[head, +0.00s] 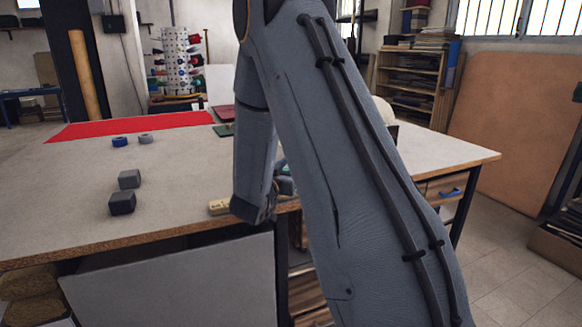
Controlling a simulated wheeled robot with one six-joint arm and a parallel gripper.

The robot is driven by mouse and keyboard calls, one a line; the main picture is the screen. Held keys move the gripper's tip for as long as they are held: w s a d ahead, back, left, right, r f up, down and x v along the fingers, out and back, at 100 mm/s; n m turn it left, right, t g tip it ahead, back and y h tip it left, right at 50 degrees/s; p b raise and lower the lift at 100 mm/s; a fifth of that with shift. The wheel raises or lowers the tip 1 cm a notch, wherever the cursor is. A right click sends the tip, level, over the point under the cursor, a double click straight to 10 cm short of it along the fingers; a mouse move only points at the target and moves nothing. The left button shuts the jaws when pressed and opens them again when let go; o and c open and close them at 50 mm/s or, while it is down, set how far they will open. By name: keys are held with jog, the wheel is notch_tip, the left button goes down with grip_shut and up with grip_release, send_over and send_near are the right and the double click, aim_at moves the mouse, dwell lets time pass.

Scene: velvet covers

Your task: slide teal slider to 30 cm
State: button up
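A beige ruler-like strip (219,207) lies near the front edge of the table, with its left end showing to the left of my wrist. A small teal piece (286,183) shows in the gap between my wrist and my large arm link. It may be the teal slider, but most of it is hidden. My arm covers the rest of the strip, so I cannot read a position on it. My gripper's fingers are hidden behind my arm, and I cannot see whether they touch the slider.
Two dark grey blocks (122,203), a blue ring-like piece (120,141) and a grey one (146,138) stand on the left of the table (60,205). A red cloth (130,126) lies at the back. The table's right end (440,155) looks clear.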

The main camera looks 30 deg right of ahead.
jog(key=b+v, duration=0.1)
jog(key=v, duration=0.6)
jog(key=shift+s+a, duration=0.25)
jog(key=shift+a, duration=0.1)
